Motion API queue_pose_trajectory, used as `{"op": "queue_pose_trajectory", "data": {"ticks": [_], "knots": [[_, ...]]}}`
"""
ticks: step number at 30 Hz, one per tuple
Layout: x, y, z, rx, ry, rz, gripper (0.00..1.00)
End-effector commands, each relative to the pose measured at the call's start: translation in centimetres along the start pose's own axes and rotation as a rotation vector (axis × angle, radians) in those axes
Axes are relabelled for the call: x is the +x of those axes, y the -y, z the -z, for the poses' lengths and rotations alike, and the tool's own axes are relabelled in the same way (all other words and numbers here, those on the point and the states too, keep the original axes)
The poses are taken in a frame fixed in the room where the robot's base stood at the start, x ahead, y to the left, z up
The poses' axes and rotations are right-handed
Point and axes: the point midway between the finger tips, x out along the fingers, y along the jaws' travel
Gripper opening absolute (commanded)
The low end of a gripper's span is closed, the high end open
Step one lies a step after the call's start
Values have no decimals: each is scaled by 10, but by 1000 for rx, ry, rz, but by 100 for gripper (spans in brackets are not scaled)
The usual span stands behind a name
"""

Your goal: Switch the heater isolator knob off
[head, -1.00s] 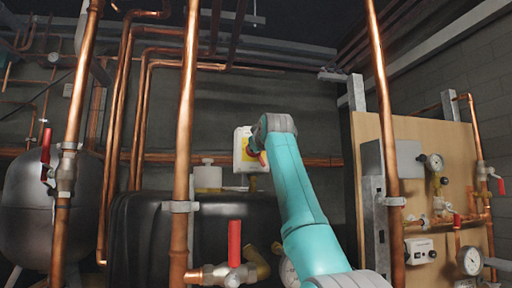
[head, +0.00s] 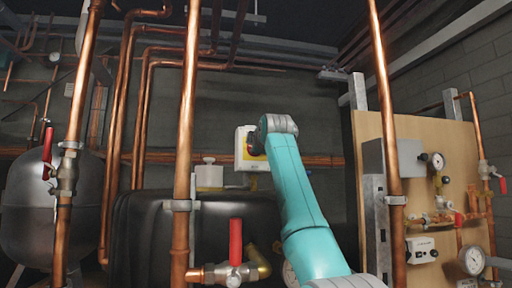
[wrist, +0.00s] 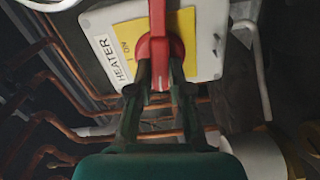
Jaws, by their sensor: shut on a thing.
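The heater isolator is a white box with a yellow plate, on the back wall in the head view (head: 240,138). In the wrist view the box (wrist: 103,22) shows the label "HEATER" and the mark "I ON" left of the red knob (wrist: 158,22). The knob's grip bar runs up and down in that view. My gripper (wrist: 159,82) has its two dark fingers closed on the lower part of the bar, one on each side. In the head view my teal arm's wrist hides most of the gripper and the knob.
Upright copper pipes (head: 187,110) and (head: 382,95) stand in front, either side of my arm. A red-handled valve (head: 235,240) and a black tank (head: 150,225) are low at centre-left. A wooden board (head: 440,150) with gauges stands right.

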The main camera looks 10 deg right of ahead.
Motion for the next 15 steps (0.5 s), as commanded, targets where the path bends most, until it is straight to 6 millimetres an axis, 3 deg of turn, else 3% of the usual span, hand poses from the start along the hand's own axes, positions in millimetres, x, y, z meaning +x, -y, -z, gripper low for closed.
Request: {"op": "queue_pose_trajectory", "data": {"ticks": [15], "knots": [[0,2,1,-171,-1,0,0]]}}
